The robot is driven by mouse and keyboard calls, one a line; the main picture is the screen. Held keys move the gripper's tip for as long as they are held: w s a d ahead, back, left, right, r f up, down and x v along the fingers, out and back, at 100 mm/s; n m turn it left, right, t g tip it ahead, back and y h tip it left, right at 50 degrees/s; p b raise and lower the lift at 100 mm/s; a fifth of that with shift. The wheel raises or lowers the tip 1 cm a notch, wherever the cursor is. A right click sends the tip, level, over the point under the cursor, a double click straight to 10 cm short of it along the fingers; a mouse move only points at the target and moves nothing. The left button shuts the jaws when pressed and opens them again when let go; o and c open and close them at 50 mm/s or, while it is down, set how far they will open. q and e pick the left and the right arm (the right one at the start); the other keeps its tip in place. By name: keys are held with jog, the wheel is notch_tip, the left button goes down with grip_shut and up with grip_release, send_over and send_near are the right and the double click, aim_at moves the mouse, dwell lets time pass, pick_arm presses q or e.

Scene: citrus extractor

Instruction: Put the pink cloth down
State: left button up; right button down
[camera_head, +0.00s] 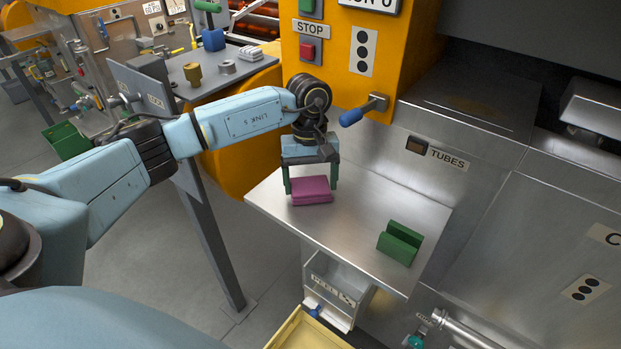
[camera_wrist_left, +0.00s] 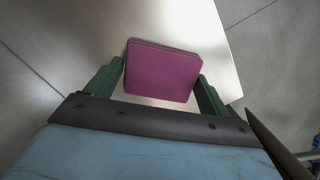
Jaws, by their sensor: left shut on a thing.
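The pink cloth (camera_head: 311,191) is a folded flat block at the left part of the steel shelf (camera_head: 352,228). It also shows in the left wrist view (camera_wrist_left: 175,70). My left gripper (camera_head: 312,184) points down from above, its green fingers on either side of the cloth. In the left wrist view the fingers (camera_wrist_left: 162,82) flank the cloth's near end. The gripper is shut on the cloth. The cloth is at or just above the shelf surface; I cannot tell whether it touches. My right gripper is not in view.
A green slotted holder (camera_head: 400,243) stands on the shelf's right part. A blue-handled lever (camera_head: 363,111) juts from the orange panel above the shelf. A grey bin (camera_head: 336,286) hangs below. A side table (camera_head: 215,73) with small objects stands at the back left. The shelf's middle is clear.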

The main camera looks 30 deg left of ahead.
aim_at(309, 179)
pick_arm(q)
jog(key=shift+f, duration=0.2)
jog(key=o, duration=0.8)
jog(key=shift+r, duration=0.1)
jog(key=r, duration=0.4)
jog(key=w+r, duration=0.1)
jog(key=r, duration=0.3)
jog(key=a+r+b, duration=0.1)
jog(key=r, duration=0.3)
jog(key=shift+w+a, duration=0.1)
jog(key=shift+w, duration=0.1)
